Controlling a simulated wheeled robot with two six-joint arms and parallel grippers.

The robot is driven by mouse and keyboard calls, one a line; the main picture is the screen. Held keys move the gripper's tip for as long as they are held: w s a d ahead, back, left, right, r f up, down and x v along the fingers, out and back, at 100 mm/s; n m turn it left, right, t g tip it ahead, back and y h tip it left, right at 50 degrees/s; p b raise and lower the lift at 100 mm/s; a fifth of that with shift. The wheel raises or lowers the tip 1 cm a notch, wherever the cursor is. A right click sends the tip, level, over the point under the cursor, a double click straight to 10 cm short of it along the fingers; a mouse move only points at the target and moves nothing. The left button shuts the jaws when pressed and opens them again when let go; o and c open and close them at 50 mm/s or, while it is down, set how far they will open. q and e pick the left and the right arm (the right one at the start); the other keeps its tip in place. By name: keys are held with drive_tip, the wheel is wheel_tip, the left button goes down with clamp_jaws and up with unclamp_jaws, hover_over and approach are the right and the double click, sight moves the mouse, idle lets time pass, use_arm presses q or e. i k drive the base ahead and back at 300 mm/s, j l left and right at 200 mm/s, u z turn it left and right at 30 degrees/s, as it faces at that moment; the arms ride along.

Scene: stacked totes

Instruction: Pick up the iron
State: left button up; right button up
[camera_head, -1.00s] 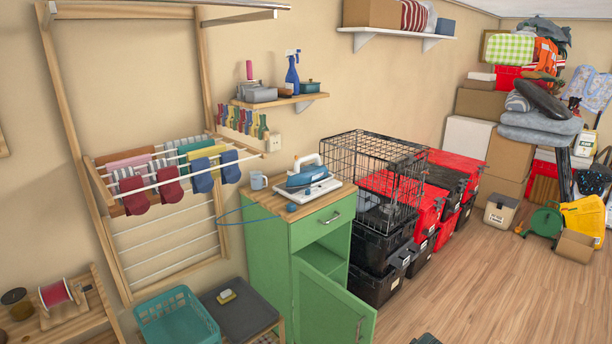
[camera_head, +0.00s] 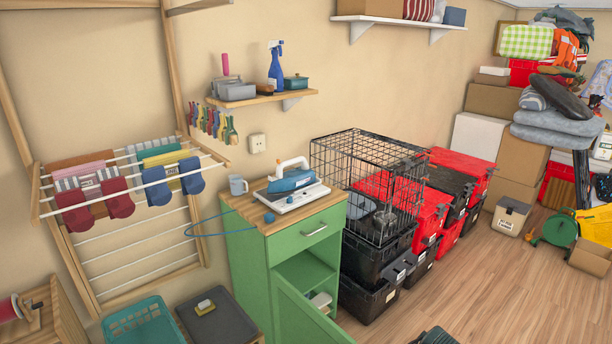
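The iron (camera_head: 291,180) is blue with a white handle. It sits on a white board or rest (camera_head: 298,196) on the wooden top of a green cabinet (camera_head: 282,262). A blue cord runs from the cabinet top out to the left and hangs past its edge. Neither of my grippers shows in the head view, so nothing is seen touching the iron.
The cabinet door (camera_head: 305,314) hangs open toward me. A wire crate (camera_head: 368,180) on black totes stands close on the right. A drying rack (camera_head: 130,185) juts out at left.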

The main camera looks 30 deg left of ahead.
sight(296, 178)
drive_tip(key=i+l, duration=0.1)
drive_tip(key=i, duration=0.6)
drive_tip(key=i+l, duration=0.1)
drive_tip(key=i, duration=0.55)
drive_tip(key=i+l, duration=0.15)
drive_tip(key=i, duration=0.55)
drive_tip(key=i+l, duration=0.1)
drive_tip(key=i, duration=0.55)
drive_tip(key=u, duration=2)
